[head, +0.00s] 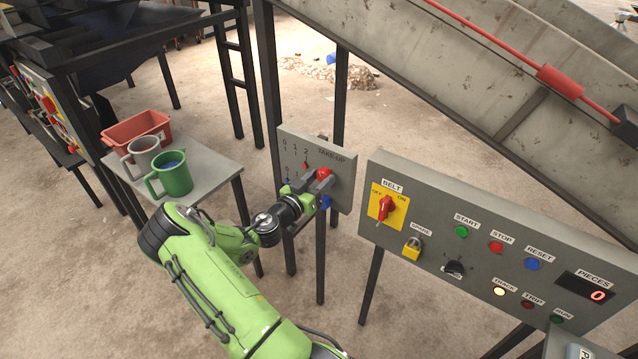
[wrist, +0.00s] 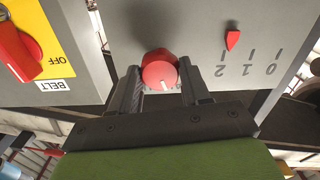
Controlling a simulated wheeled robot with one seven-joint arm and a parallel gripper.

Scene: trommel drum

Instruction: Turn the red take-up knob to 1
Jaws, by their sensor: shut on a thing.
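The red take-up knob (head: 323,174) sits on the grey TAKE-UP panel (head: 340,190). My gripper (head: 312,181) is shut on it. In the wrist view the round red knob (wrist: 159,68) stands between the two dark fingers of my gripper (wrist: 160,84), its white line towards me. Beside it a red pointer (wrist: 232,40) on the 0-1-2 scale, upside down in this view, stands between the 2 and 1 marks, nearer 2. In the head view the red pointer (head: 306,165) is small and close below the 2.
A blue knob (head: 325,202) is just below the red one, with a blue pointer (head: 287,181) on a second, partly hidden scale. The BELT control panel (head: 440,200) stands close on the right. A small table (head: 212,172) with two mugs and a red bin is left.

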